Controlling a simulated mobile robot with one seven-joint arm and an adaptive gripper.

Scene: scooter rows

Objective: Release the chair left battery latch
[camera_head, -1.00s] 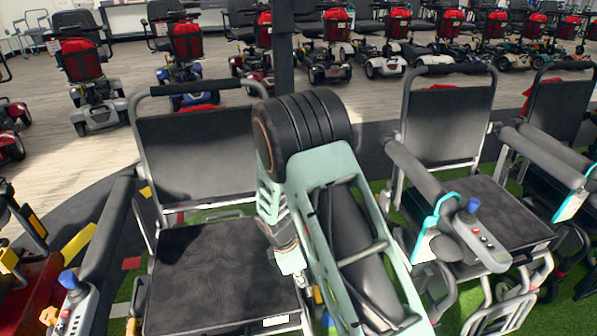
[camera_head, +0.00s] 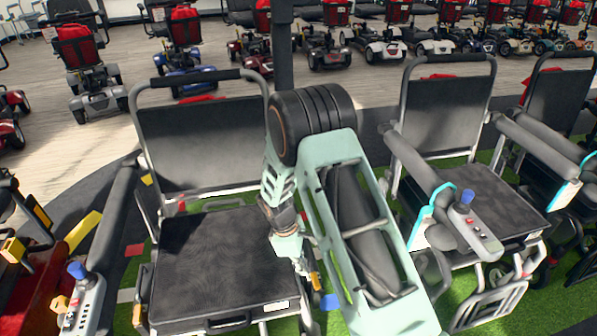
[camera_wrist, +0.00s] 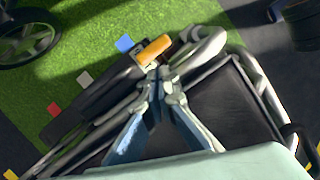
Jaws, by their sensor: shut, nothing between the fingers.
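The chair in front of me has a black seat (camera_head: 215,258) and a black backrest (camera_head: 205,145). In the wrist view its seat (camera_wrist: 230,112) lies beneath and right of my fingers. An orange-yellow piece (camera_wrist: 153,50), which looks like the battery latch, sits on the chair's side by the frame tubes. A small orange piece (camera_head: 316,281) also shows beside my gripper in the head view. My gripper (camera_wrist: 162,76) is shut and empty, its fingertips just below the orange piece in the picture. I cannot tell whether they touch it. My arm hides part of the chair's right side.
A second chair (camera_head: 445,120) with a joystick armrest (camera_head: 475,225) stands close on the right. A joystick armrest (camera_head: 85,300) is at the left. Scooters (camera_head: 88,65) stand in rows behind. Green floor (camera_wrist: 85,50) shows beside the chair in the wrist view.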

